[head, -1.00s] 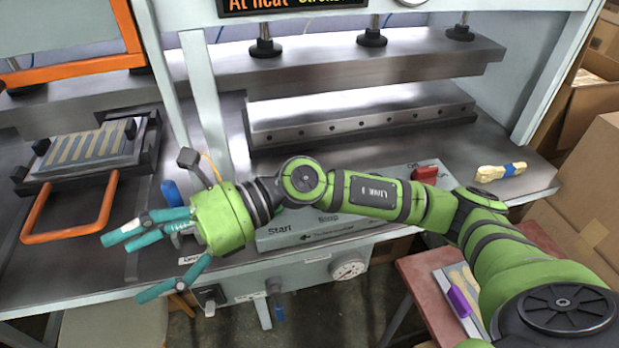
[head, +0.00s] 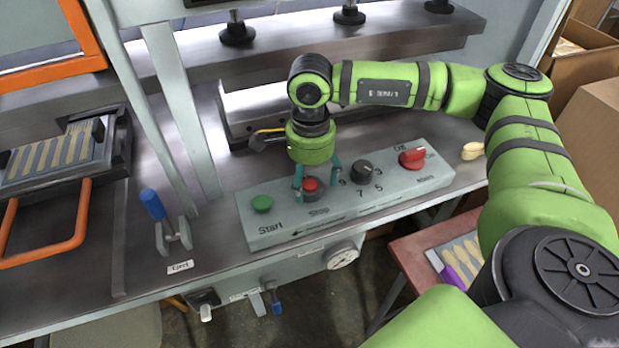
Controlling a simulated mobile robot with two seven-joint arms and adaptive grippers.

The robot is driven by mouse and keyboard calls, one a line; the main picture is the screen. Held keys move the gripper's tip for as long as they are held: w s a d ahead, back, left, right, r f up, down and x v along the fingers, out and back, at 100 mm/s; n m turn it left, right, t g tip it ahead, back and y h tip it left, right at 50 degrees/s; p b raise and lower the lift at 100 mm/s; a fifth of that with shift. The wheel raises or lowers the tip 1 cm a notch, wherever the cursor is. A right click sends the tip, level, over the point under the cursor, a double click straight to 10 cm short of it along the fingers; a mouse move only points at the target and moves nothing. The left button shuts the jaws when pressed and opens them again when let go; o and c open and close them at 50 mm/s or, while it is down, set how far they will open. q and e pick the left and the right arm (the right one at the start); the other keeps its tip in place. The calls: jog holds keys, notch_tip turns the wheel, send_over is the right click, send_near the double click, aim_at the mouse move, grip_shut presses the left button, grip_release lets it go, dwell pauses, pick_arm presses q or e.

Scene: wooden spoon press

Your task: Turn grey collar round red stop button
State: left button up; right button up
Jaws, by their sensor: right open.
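The red stop button (head: 310,184) stands on the sloped control panel, above the printed word "Stop". Its dark grey collar (head: 313,195) shows below the red cap. My right gripper (head: 316,179) points down over the button. Its teal fingers are apart, one to the left of the button and one to the right and behind. I cannot tell whether either finger touches the collar. The far side of the collar is hidden. My left gripper is out of view.
The panel (head: 258,236) also carries a green start button (head: 262,204), a black dial (head: 362,171) and a red switch (head: 412,157). A blue-handled clamp (head: 153,204) stands to the left. Steel press plates lie behind my right gripper.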

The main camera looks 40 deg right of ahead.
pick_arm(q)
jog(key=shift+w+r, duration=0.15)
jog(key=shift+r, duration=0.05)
pick_arm(e)
jog(key=shift+f, duration=0.85)
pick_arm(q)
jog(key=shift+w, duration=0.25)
pick_arm(e)
jog(key=c, duration=1.1)
